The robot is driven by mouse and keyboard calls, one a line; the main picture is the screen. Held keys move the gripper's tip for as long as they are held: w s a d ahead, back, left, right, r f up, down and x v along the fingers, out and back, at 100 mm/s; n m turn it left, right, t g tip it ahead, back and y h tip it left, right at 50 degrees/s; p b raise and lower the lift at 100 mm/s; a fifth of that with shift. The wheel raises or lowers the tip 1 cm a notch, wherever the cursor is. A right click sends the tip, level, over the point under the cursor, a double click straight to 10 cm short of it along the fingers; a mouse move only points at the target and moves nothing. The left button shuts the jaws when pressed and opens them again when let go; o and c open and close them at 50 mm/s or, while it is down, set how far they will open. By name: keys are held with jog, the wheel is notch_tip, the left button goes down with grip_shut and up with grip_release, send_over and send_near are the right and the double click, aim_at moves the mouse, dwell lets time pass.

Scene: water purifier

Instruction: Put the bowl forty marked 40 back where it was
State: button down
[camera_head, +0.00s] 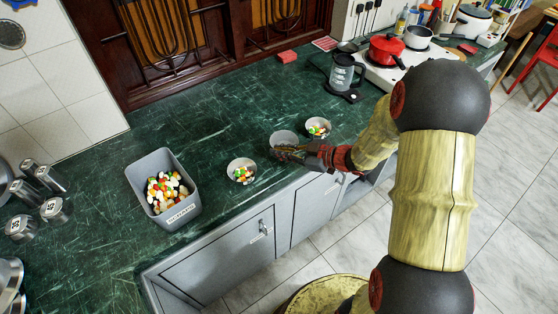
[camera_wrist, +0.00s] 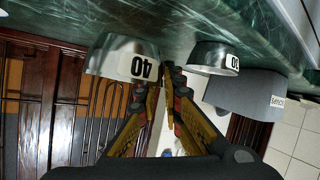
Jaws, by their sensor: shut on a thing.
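The bowl marked 40 (camera_wrist: 118,58) is metal and fills the left of the upside-down wrist view, its label facing my camera. In the head view it appears as the grey bowl (camera_head: 284,138) at the tip of my gripper, with no candies visible in it. My gripper (camera_head: 284,152) reaches in over the counter's front edge. In the wrist view its fingertips (camera_wrist: 175,75) are together at the bowl's side edge, shut on it. The pinched part is hidden by the fingers. I cannot tell whether the bowl touches the counter.
A candy-filled bowl (camera_head: 241,171) is to the left; another (camera_head: 318,128) is close on the right. A grey bin (camera_head: 150,172) of candies stands farther left. A kettle (camera_head: 345,72) and red pot (camera_head: 386,50) are at the back right. Green counter behind the bowls is clear.

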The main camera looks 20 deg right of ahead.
jog(key=shift+w+f, duration=0.3)
jog(key=shift+f, duration=0.1)
jog(key=shift+w+a+f+b, duration=0.1)
jog(key=shift+f+b, duration=0.55)
jog(key=shift+f, duration=0.25)
jog(key=shift+w+a+f+b, duration=0.1)
jog(key=shift+f+b, duration=0.5)
jog(key=shift+f, duration=0.25)
jog(key=shift+f, duration=0.1)
jog(key=c, duration=1.9)
grip_release()
